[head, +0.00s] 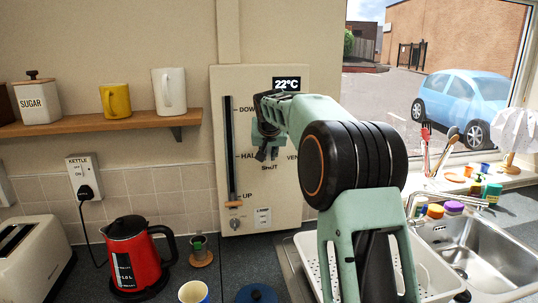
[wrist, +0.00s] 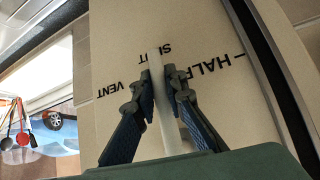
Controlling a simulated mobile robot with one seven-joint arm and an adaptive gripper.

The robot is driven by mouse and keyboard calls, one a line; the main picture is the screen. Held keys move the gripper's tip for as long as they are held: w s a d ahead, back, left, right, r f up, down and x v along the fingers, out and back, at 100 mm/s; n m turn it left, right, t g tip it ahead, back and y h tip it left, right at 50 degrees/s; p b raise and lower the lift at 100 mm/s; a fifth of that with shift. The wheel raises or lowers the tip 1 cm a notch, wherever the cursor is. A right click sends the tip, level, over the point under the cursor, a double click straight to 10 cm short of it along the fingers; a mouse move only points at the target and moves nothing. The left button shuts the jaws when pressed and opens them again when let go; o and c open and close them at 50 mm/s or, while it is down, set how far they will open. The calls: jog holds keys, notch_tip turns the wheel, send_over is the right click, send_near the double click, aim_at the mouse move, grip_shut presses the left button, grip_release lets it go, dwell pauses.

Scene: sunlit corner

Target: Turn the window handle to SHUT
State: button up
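The window handle (wrist: 168,130) is a pale, slim bar. In the wrist view it runs between my fingers, and its far end overlaps the SHUT label (wrist: 167,50) on the cream panel (wrist: 112,40). My gripper (wrist: 160,78) has its two dark fingertips close on either side of the bar, leaving little or no gap. In the head view my gripper (head: 266,152) is in front of the same panel (head: 250,195), just above the SHUT label (head: 270,168). My gripper and arm hide the handle there, and part of VENT.
A dark slider track (head: 231,150) marked DOWN, HALF and UP runs along the panel's left side. A red kettle (head: 137,258), a white dish rack (head: 308,245) and a sink (head: 480,250) are below. A shelf (head: 100,124) with mugs is at left.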

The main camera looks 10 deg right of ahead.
jog(key=o, duration=0.4)
jog(key=shift+o, duration=0.2)
jog(key=v, duration=1.2)
jog(key=shift+a+f, duration=0.1)
